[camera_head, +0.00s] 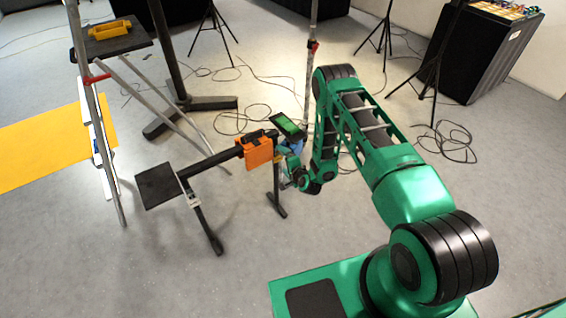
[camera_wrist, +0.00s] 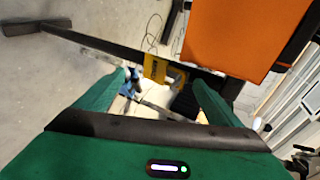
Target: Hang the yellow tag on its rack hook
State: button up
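The yellow tag (camera_wrist: 154,68) shows in the wrist view, upright beside the dark rail and below the orange block (camera_wrist: 235,38). A small yellow patch (camera_head: 279,158) by my gripper in the head view looks like the same tag. My gripper (camera_wrist: 160,78) is open, with one green finger to each side of the tag. Clear gaps show between the tag and both fingers. In the head view my gripper (camera_head: 290,172) is at the right end of the slider, mostly hidden by my arm. I cannot make out the rack hook.
The black slider rail (camera_head: 213,160) runs on dark stands, with the orange block (camera_head: 254,153) on it and a green-screened device (camera_head: 287,125) close to my wrist. A black plate (camera_head: 158,186) is at its left end. Cables and tripods lie behind; the front-left floor is clear.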

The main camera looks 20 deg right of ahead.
jog(key=v, duration=1)
jog(key=shift+s, duration=0.2)
dwell(0.6)
jog(key=shift+r, duration=0.15)
